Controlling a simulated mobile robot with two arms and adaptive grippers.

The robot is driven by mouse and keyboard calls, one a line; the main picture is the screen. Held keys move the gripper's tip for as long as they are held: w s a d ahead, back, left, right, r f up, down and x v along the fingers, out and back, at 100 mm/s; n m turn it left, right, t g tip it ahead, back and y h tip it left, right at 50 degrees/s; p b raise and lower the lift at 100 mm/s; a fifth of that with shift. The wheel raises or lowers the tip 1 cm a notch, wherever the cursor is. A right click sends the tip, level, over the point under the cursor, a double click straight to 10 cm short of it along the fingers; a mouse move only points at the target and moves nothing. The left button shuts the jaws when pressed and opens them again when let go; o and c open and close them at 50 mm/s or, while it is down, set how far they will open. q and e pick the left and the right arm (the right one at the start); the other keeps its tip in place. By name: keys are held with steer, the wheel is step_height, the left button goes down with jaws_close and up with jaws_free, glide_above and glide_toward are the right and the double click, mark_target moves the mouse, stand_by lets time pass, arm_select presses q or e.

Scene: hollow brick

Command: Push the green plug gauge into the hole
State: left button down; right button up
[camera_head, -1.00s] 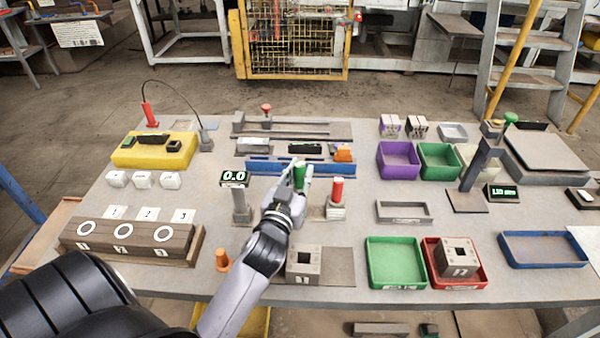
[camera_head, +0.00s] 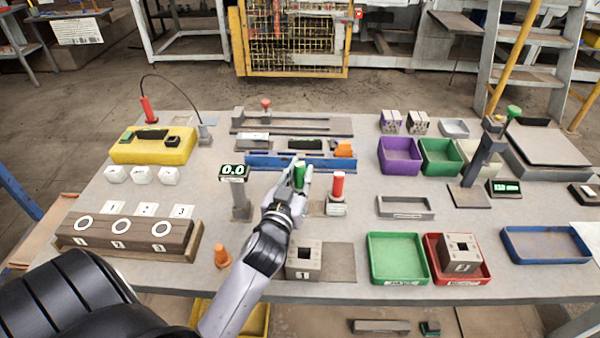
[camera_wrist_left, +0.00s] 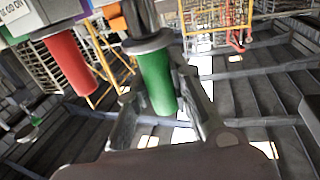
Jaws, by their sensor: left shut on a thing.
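The green plug gauge (camera_head: 299,174) stands upright near the middle of the table, with my left gripper (camera_head: 300,184) shut around it. In the left wrist view the green handle (camera_wrist_left: 157,80) sits between the two fingers of my gripper (camera_wrist_left: 165,115), with a grey collar at one end. The red plug gauge (camera_head: 338,185) stands just to the right on a light block; it also shows in the wrist view (camera_wrist_left: 70,65). A hollow brick marked 1 (camera_head: 304,261) with a square hole sits at the front edge. A second hollow brick (camera_head: 461,255) lies in the red tray. My right gripper is not in view.
A green tray (camera_head: 398,283) and the red tray (camera_head: 486,273) stand at the front right. A blue rail (camera_head: 262,162) lies behind the gauges. A display post (camera_head: 240,205) stands left of my gripper, and an orange peg (camera_head: 222,256) stands nearer the front.

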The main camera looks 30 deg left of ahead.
arm_select(q)
steer(key=shift+f+b, duration=0.7)
steer(key=shift+f, duration=0.3)
stand_by(0.3)
steer(key=c, duration=1.4)
jaws_free()
steer(key=shift+o, duration=0.2)
steer(key=v, duration=0.7)
steer(key=shift+s, duration=0.3)
steer(key=shift+d+r, duration=0.1)
steer(key=shift+r, duration=0.05)
